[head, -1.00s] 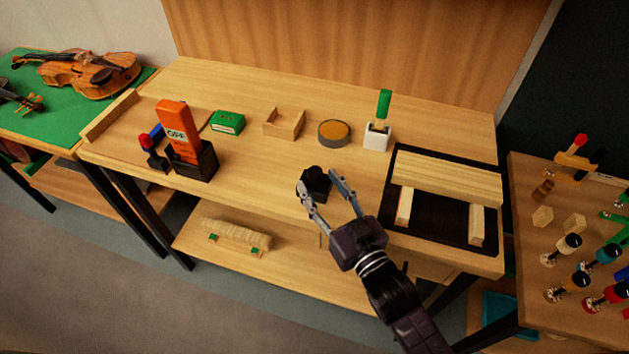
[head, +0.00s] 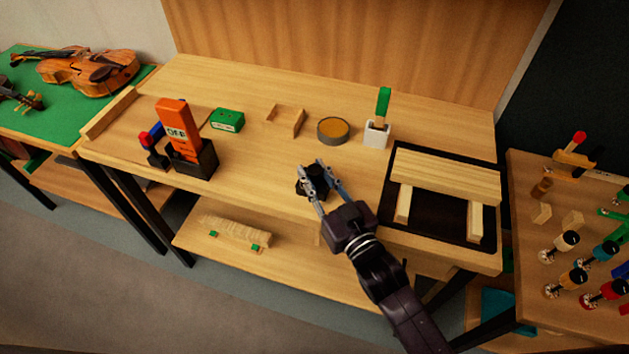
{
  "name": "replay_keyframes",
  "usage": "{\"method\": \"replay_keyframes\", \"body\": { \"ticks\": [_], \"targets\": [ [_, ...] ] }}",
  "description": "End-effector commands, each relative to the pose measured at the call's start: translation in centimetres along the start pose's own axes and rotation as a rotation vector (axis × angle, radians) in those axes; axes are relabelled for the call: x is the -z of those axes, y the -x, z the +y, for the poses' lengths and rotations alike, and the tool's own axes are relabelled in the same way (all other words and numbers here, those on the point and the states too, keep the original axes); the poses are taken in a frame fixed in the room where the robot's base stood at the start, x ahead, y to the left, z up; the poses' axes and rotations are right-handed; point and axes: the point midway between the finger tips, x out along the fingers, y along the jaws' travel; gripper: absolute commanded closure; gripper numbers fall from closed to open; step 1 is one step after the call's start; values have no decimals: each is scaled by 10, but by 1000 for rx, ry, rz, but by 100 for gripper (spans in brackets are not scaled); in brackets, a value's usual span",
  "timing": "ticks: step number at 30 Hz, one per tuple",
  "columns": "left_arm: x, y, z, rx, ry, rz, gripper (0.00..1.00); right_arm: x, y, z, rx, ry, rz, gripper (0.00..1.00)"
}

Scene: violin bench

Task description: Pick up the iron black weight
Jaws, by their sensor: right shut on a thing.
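The black iron weight (head: 309,187) sits at the front middle of the wooden bench in the head view. My right gripper (head: 315,176) reaches in from the lower right, with one finger on each side of the weight. The fingers are shut on it and hide part of its sides. The weight appears to be still at the bench top; I cannot tell any gap under it. My left gripper is not in view.
An orange bottle in a black holder (head: 201,162) stands to the left. A green box (head: 227,120), a small wooden tray (head: 272,124), a round tin (head: 333,130) and a white pot (head: 376,135) line the back. A black mat (head: 436,217) with a wooden stand lies right.

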Motion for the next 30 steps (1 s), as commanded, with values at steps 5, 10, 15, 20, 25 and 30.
{"method": "replay_keyframes", "body": {
  "ticks": [5,10,15,20,25,30],
  "targets": [
    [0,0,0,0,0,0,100,0,0,0,1,0,-1,100],
    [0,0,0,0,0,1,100,6,-1,0,1,0,13,100],
    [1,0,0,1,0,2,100,6,-1,0,1,0,12,100],
    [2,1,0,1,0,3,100,14,-1,0,1,1,13,100],
    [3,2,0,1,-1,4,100,33,-1,0,2,1,17,100],
    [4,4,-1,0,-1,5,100,64,-1,0,2,1,19,100]
  ]
}}
